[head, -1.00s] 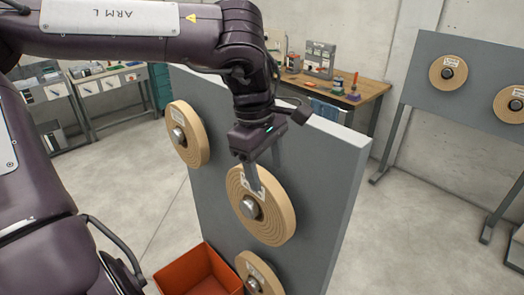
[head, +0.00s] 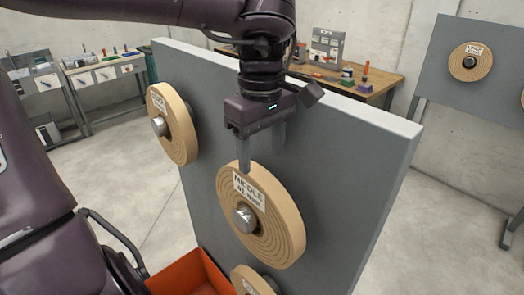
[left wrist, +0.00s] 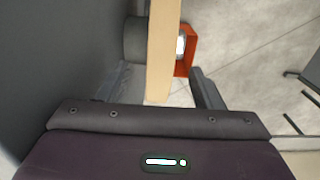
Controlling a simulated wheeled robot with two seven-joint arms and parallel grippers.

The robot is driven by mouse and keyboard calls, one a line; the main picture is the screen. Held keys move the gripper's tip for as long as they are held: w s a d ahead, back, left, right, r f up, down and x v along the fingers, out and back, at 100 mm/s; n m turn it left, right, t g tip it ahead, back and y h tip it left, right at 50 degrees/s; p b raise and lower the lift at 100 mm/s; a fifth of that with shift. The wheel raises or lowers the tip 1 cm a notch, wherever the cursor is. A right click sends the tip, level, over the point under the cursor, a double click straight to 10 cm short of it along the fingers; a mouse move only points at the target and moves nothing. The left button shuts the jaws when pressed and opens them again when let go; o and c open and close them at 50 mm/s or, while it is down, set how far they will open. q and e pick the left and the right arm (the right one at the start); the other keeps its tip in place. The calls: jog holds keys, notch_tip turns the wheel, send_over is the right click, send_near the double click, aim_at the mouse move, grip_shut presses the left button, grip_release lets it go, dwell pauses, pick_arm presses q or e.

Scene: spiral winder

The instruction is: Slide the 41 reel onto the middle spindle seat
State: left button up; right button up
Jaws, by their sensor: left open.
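The reel labelled "MIDDLE 41" (head: 283,228) is a tan wound disc. It sits upright around the middle spindle on the grey panel, and the metal spindle end (head: 245,218) sticks out through its centre. My left gripper (head: 261,158) is open and empty just above the reel's top rim, with one finger in front of it and one toward the panel. In the left wrist view the reel (left wrist: 163,50) shows edge-on between the spread fingers, with a grey cylinder (left wrist: 136,40) between it and the panel. My right gripper is not in view.
The grey panel (head: 345,180) also carries an upper left reel (head: 175,130) and a lower reel (head: 250,280), partly cut off. An orange bin (head: 190,275) stands below. A second panel (head: 430,65) with reels is at right. A workbench (head: 385,82) stands behind.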

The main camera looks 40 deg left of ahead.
aim_at(261, 176)
pick_arm(q)
notch_tip(261, 176, down, 7)
jog(key=shift+s+r, duration=0.15)
jog(key=shift+r, duration=0.05)
jog(key=shift+f, duration=0.45)
jog(key=shift+c, duration=0.3)
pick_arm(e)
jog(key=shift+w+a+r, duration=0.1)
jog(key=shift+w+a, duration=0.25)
pick_arm(q)
jog(key=c, duration=1)
grip_shut()
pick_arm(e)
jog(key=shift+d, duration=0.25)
pick_arm(q)
jog(key=shift+o, duration=2.1)
grip_release()
grip_shut()
